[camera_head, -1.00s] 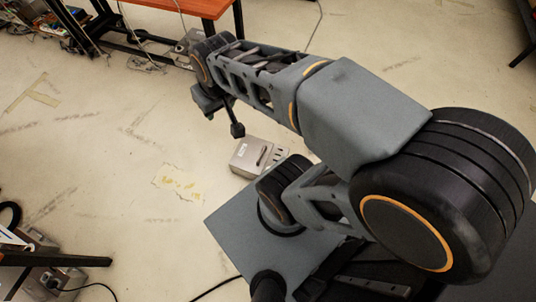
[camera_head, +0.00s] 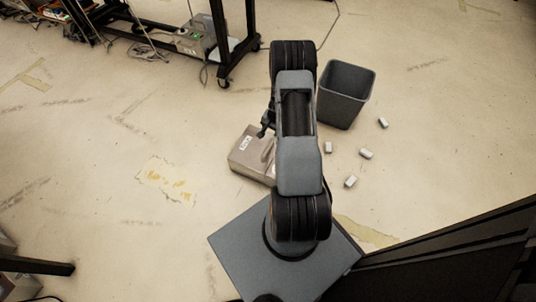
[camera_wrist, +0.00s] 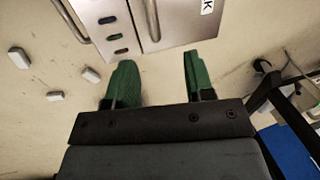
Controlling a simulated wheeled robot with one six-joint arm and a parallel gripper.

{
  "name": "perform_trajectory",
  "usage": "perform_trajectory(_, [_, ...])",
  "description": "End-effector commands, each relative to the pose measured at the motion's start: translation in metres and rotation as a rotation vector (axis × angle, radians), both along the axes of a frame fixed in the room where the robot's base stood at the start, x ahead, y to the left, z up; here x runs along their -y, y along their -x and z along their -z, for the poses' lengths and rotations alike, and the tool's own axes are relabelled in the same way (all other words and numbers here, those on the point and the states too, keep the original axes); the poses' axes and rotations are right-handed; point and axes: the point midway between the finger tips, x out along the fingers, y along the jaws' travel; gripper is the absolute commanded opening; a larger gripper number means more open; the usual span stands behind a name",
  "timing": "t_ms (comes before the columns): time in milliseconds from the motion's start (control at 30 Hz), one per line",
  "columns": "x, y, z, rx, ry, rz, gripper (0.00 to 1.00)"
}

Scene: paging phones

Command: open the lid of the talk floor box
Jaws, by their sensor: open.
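A metallic floor box (camera_head: 246,160) sits on the floor left of my arm in the head view, partly hidden by it. Its white label is too small to read there. In the wrist view the box (camera_wrist: 180,33) fills the top centre, with a label ending in K, a bar handle (camera_wrist: 152,20) and a row of dark slots. Its top looks flat and shut. My gripper (camera_wrist: 157,80) is open and empty, its green fingertips just short of the box edge in the picture. In the head view it is mostly hidden behind my arm.
A grey bin (camera_head: 347,95) stands right of my arm, with several small white blocks (camera_head: 366,153) on the floor near it. Another box (camera_head: 192,42) lies under the wheeled table frame (camera_head: 222,45) at the back, with cables.

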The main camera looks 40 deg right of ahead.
Motion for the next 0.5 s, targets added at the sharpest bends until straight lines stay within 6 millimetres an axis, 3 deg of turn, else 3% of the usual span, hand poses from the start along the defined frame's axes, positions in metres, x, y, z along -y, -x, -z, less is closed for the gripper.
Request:
perform_trajectory(33, [0.004, 0.003, 0.018, -0.005, -0.003, 0.018, 0.48])
perform_trajectory(500, [0.002, -0.002, 0.1, -0.014, -0.006, 0.044, 0.48])
